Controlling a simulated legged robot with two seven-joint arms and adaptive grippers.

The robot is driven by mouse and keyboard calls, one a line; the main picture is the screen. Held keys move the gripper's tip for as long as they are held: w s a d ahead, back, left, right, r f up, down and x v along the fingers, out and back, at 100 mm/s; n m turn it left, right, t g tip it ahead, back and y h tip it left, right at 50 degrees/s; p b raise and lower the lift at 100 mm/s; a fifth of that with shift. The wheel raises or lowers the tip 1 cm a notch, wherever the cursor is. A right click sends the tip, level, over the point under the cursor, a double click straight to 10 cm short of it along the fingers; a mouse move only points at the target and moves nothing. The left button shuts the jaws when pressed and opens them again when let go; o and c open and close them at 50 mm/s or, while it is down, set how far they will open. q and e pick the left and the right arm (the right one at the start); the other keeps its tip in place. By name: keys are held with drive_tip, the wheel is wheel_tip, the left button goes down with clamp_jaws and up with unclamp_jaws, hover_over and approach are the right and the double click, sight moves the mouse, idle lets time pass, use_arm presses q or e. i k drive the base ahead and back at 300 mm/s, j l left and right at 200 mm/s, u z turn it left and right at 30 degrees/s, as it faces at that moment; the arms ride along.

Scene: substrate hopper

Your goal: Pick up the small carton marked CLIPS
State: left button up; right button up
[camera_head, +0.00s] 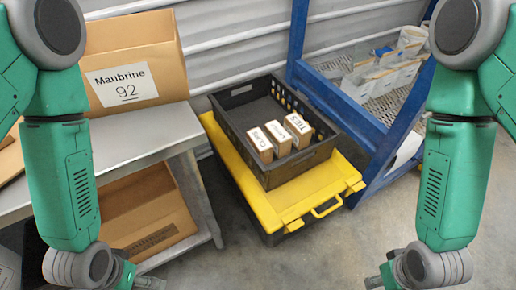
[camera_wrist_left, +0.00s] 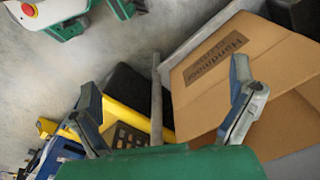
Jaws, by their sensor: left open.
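Three small cartons stand side by side in a black crate (camera_head: 227,122). The left carton (camera_head: 260,146) has lettering that looks like CLIPS, though it is small. The middle carton (camera_head: 279,138) has a label I cannot read. The right carton (camera_head: 298,130) seems to read TIES. My left gripper (camera_head: 150,283) is low at the left, well apart from the crate. In the left wrist view its fingers (camera_wrist_left: 164,78) are spread with nothing between them. My right gripper (camera_head: 374,282) is low at the right, partly cut off, its fingers unclear.
The crate rests on a yellow-lidded box (camera_head: 290,205) on the floor. A grey bench (camera_head: 150,135) at the left bears a Maubrine 92 box (camera_head: 135,55), with another cardboard box (camera_head: 150,210) below. A blue rack (camera_head: 345,105) holds several packages at the right. Floor (camera_head: 320,255) in front is clear.

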sight(258, 141)
drive_tip(key=i+l+z, duration=0.4)
drive_tip(key=z, duration=0.2)
drive_tip(key=i+j, duration=0.3)
drive_tip(key=i, duration=0.1)
